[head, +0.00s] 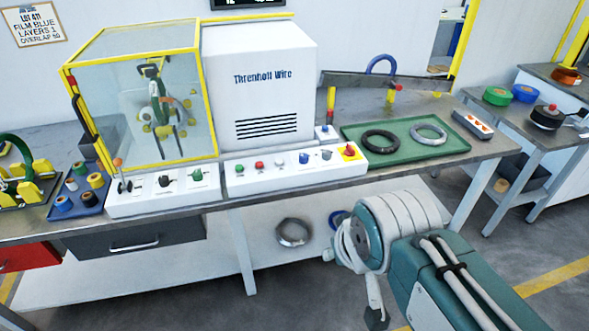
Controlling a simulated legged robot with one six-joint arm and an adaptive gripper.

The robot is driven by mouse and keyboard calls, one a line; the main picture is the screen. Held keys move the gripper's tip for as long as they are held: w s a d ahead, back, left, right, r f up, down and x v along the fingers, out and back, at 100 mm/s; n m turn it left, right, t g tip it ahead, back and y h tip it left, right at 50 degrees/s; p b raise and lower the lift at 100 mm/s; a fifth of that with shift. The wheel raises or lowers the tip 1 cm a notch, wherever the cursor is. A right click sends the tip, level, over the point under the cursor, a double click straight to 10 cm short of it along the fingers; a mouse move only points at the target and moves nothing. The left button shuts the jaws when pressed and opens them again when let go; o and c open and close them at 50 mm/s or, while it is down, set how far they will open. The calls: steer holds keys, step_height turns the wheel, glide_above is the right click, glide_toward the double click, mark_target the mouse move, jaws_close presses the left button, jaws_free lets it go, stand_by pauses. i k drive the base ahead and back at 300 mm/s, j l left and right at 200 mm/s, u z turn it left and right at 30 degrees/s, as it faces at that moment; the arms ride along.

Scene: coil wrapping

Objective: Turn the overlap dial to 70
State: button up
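The control strip in front of the wrapping machine carries several knobs, and their labels are too small to read, so I cannot tell which is the overlap dial. A black knob (165,181) and a green knob (197,175) sit on the left panel. A blue knob (304,157) and a grey-blue knob (326,154) sit on the right panel. Dial settings are not legible. My arm is at the lower right, in front of and below the bench. A dark-tipped part, seemingly my gripper (376,316), hangs low, apart from the panels; its opening is unclear.
Other controls are a lever (121,178), several push buttons and a red-on-yellow stop button (349,151). The yellow-framed guard (145,100) stands behind the left panel. A green tray (455,149) holds two rings.

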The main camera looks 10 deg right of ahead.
mark_target(326, 153)
steer(key=i+l, duration=0.15)
steer(key=i, duration=1)
steer(key=l+z, duration=0.05)
